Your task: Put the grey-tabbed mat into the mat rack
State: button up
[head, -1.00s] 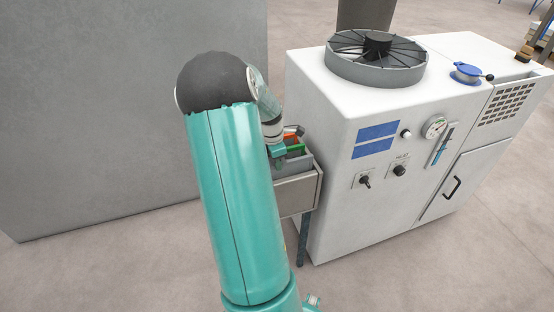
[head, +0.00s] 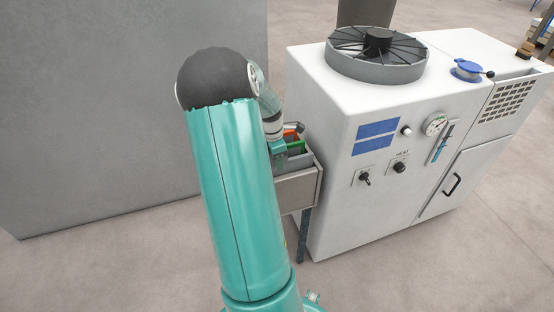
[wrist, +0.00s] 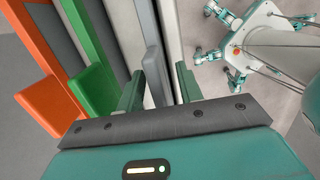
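The grey-tabbed mat (wrist: 146,22) shows in the wrist view as a long grey strip with a grey tab (wrist: 156,72) at its near end. It stands beside the green-tabbed mat, next to the pale wall of the mat rack (wrist: 172,28). In the head view the rack is a grey metal box (head: 300,190) on a leg beside the white machine. My gripper (wrist: 160,88) has its two dark green fingers apart, one on each side of the grey tab. A gap shows at the right finger. The mat's lower part is hidden.
A green-tabbed mat (wrist: 92,92) and an orange-tabbed mat (wrist: 50,104) stand to the left in the wrist view. The white machine (head: 340,200) stands close right of the rack. A large grey panel (head: 90,110) rises at left. Floor in front is clear.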

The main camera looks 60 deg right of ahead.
notch_tip(320, 180, up, 13)
jog(key=w+a, duration=0.1)
jog(key=shift+w+a+r, duration=0.1)
jog(key=shift+w, duration=0.05)
dwell(0.8)
jog(key=w+a+r+m+t, duration=0.1)
jog(key=w+a+r, duration=0.2)
jog(key=a, duration=0.5)
jog(key=w+a+r+m+t, duration=0.1)
jog(key=w+a+r+m, duration=0.2)
jog(key=a, duration=0.5)
jog(key=w+a+r+t, duration=0.2)
jog(key=w+a+r, duration=0.15)
jog(key=a, duration=0.55)
jog(key=s+a+m+t, duration=0.1)
jog(key=s+a+m, duration=0.1)
jog(key=a, duration=0.9)
jog(key=s+a+r+m+t+y, duration=0.1)
jog(key=s+a+m, duration=0.2)
jog(key=a, duration=0.9)
jog(key=shift+s+t, duration=0.3)
jog(key=shift+s, duration=0.75)
jog(key=shift+d, duration=0.2)
